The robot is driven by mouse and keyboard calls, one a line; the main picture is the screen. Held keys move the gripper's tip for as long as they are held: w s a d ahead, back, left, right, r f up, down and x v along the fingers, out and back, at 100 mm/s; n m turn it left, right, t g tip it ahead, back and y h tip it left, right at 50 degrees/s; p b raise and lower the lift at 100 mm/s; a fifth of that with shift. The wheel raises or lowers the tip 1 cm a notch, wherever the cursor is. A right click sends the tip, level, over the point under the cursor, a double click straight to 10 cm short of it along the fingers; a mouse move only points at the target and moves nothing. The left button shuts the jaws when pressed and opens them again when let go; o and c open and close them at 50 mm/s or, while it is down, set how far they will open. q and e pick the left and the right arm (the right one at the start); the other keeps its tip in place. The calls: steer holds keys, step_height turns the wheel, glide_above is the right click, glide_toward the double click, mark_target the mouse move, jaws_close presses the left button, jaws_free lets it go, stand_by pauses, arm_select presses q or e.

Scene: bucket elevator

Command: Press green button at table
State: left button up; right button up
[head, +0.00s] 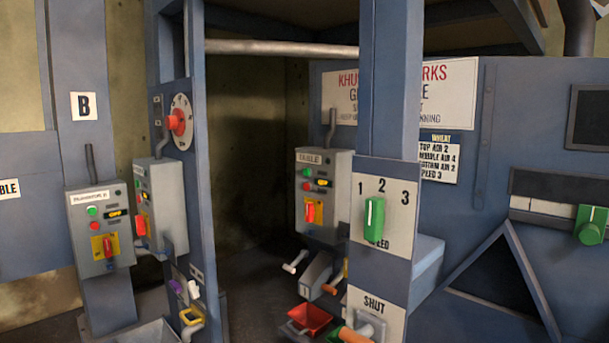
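A grey control box (341,195) labelled TABLE hangs at the middle of the head view, back in a recess behind a blue post. Its small green button (307,172) is at the upper left of its face, under the label. A red button (307,186) is just below the green one. A small yellow-on-black display (322,183), seeming to read OFF, is to their right. A red switch (310,212) on a yellow plate is lower down. Neither of my grippers shows in the head view, so nothing of mine is seen touching the box.
A blue post with a green speed knob (374,220) stands in front, right of the box. Two similar grey boxes, one with a green button (92,211), hang at left. Levers and a red tray (310,318) are below. The dark recess (250,150) left of the box looks clear.

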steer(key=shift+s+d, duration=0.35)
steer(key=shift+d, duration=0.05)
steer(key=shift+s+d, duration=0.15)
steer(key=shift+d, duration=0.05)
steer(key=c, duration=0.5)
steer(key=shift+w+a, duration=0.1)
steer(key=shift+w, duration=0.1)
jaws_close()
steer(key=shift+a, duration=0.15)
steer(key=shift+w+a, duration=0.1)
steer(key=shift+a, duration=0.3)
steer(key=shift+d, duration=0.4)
